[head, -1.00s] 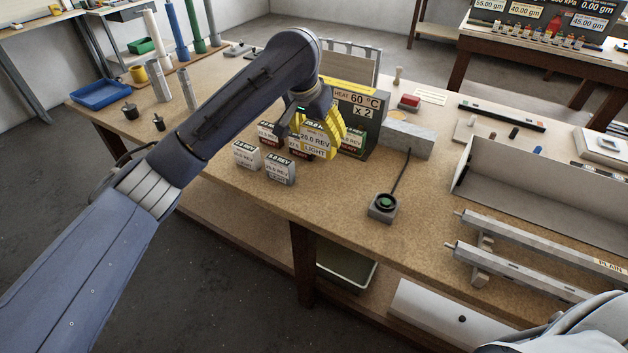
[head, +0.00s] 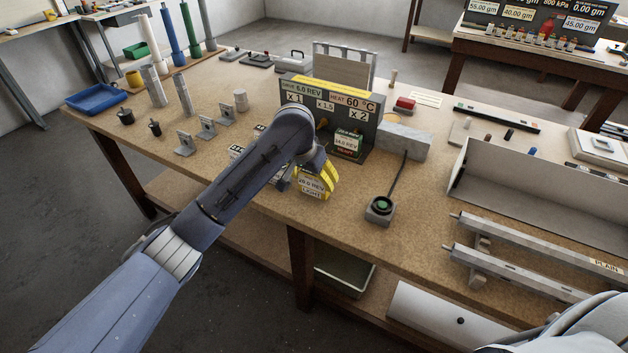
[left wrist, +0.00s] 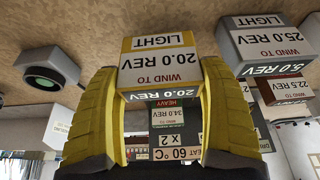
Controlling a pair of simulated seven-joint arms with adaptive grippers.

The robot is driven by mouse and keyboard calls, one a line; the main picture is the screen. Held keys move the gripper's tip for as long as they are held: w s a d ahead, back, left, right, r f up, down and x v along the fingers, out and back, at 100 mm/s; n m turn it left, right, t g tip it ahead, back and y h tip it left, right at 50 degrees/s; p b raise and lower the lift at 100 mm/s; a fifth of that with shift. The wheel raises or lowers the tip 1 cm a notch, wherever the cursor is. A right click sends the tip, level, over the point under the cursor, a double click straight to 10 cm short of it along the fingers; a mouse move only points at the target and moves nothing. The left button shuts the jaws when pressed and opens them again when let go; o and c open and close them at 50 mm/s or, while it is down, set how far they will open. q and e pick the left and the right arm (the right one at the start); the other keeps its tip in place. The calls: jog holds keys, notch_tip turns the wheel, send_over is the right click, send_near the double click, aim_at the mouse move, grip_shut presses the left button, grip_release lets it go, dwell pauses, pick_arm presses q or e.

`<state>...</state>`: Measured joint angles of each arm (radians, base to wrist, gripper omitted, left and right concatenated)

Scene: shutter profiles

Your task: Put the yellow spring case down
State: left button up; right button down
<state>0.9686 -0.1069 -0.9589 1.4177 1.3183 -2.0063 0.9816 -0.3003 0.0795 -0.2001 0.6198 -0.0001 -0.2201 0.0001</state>
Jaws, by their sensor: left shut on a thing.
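The yellow spring case (head: 312,186), labelled 20.0 REV LIGHT, is at the table's front part in the head view. My left gripper (head: 320,178) is shut on it. In the left wrist view the case (left wrist: 160,62) sits between the two yellow fingers, its label upside down in the picture. It is low, at or just above the tabletop; I cannot tell whether it touches. My right gripper is not in view.
A grey board (head: 360,104) with HEAT 60 °C stands behind, with a 34.0 REV HEAVY case (head: 348,143) before it. Grey (left wrist: 265,42) and dark red (left wrist: 282,90) cases stand close beside the held case. A green-button box (head: 380,208) is to the right.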

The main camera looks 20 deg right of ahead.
pick_arm(q)
jog(key=shift+f, duration=0.8)
jog(key=shift+f, duration=0.2)
jog(key=o, duration=1.3)
jog(key=shift+r, duration=0.15)
jog(key=shift+r, duration=0.35)
jog(key=v, duration=1.1)
jog(key=shift+s+a+r, duration=0.15)
